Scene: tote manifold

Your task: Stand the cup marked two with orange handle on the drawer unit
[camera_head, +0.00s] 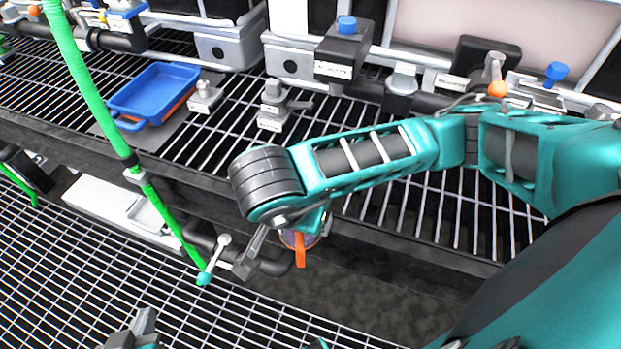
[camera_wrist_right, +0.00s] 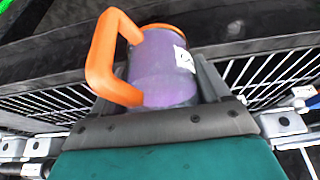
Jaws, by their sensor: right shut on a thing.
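The cup (camera_wrist_right: 162,72) is purple with an orange rim, an orange handle (camera_wrist_right: 103,58) and a white label; I cannot read its mark. My right gripper (camera_wrist_right: 165,98) is shut on the cup, with the handle pointing left in the wrist view. In the head view only the orange handle (camera_head: 300,250) and a sliver of the purple body show under my right wrist, in front of the rack's front edge. My left gripper (camera_head: 135,333) is cut off at the bottom left edge, empty as far as it shows. I cannot make out the drawer unit.
A blue tray (camera_head: 155,92) rests on the barred rack (camera_head: 425,215). Valve blocks and pipes with blue knobs (camera_head: 347,25) line the back. A lower wire grid (camera_head: 60,270) spreads at the front left.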

